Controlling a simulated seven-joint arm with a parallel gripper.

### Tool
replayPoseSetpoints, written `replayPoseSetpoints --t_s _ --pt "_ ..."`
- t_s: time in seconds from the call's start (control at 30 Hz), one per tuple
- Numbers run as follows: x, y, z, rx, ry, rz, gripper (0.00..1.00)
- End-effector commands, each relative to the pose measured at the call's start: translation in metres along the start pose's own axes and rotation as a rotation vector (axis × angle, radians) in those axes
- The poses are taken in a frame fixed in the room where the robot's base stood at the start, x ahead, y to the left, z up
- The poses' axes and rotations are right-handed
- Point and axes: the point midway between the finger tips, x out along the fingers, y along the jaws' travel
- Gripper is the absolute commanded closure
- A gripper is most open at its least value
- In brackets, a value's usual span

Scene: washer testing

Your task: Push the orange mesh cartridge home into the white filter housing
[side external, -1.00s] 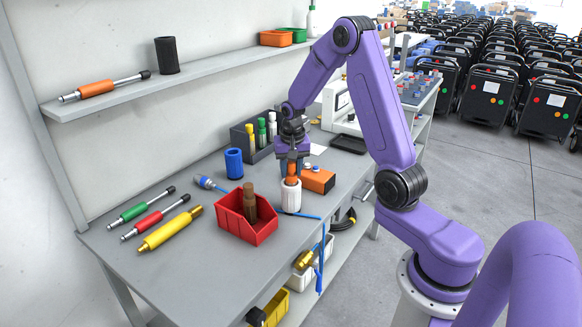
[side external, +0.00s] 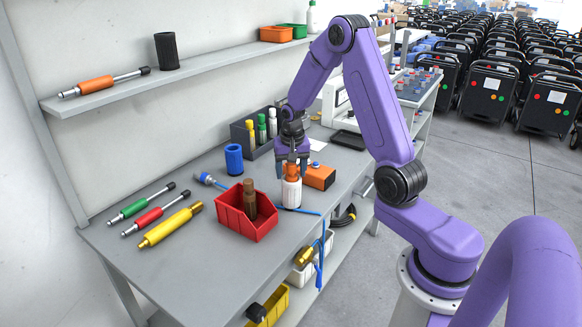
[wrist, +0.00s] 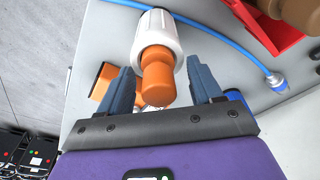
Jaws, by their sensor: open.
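The orange mesh cartridge (wrist: 158,78) stands in the open end of the white filter housing (wrist: 158,32), with part of it sticking out toward my wrist camera. In the side view the white housing (side external: 291,193) stands upright on the bench, and the cartridge (side external: 291,168) shows above its rim. My gripper (side external: 293,174) is over the housing. In the wrist view its two dark fingers (wrist: 160,65) are spread wide, one on each side of the cartridge, with gaps showing. How deep the cartridge sits inside the housing is hidden.
A red bin (side external: 232,218) holding a brown part stands in front left of the housing. An orange box (side external: 320,178) is close on its right. A blue cable (side external: 300,211) lies at its foot. A blue cylinder (side external: 233,160) and a dark rack (side external: 240,137) stand behind.

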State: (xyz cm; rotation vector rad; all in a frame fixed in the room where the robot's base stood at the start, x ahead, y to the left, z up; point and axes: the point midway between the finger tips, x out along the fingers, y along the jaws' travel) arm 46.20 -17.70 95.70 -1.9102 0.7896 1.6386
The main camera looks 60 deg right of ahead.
Motion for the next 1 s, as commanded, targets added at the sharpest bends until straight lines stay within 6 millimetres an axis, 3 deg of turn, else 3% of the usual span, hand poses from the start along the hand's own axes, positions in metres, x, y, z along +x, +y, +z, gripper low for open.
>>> replayPoseSetpoints --t_s 0.27,0.8,1.0 --pt "-0.022 0.0 -0.001 0.002 0.002 -0.001 0.34" --pt "-0.131 -0.001 -0.001 0.0 0.005 -0.003 0.34" --pt "-0.161 0.0 -0.001 0.002 0.004 -0.002 0.34"
